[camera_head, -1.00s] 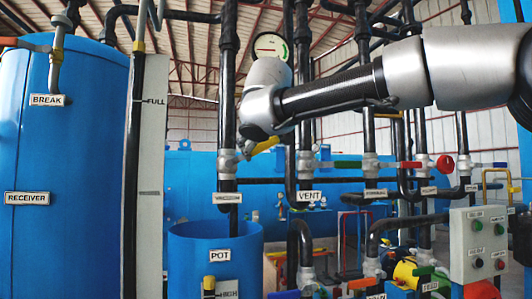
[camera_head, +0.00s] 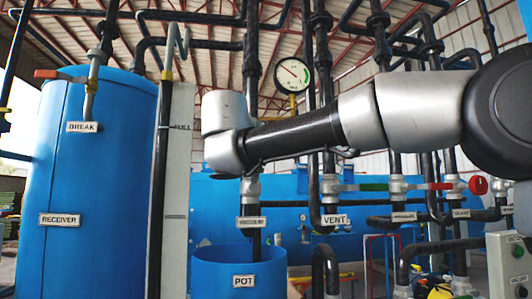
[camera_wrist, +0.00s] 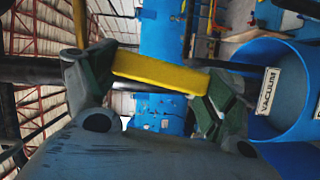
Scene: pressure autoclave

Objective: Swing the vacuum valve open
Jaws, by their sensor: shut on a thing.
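The vacuum valve (camera_head: 250,189) sits on a vertical black pipe above the small VACUUM label (camera_head: 251,222). Its yellow handle (camera_wrist: 160,73) lies between my gripper's fingers (camera_wrist: 152,86) in the wrist view, and the gripper is shut on it. The VACUUM label also shows at the right of the wrist view (camera_wrist: 268,91). In the head view my wrist is in front of and just above the valve. It hides the handle and my fingers there, so the handle's angle to the pipe cannot be told.
The blue pot (camera_head: 240,266) stands below the valve and the tall blue receiver (camera_head: 95,180) at left. A level column (camera_head: 178,190) stands between receiver and valve. The VENT label (camera_head: 335,220), a green handle (camera_head: 374,187) and a red one (camera_head: 440,186) are at right.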

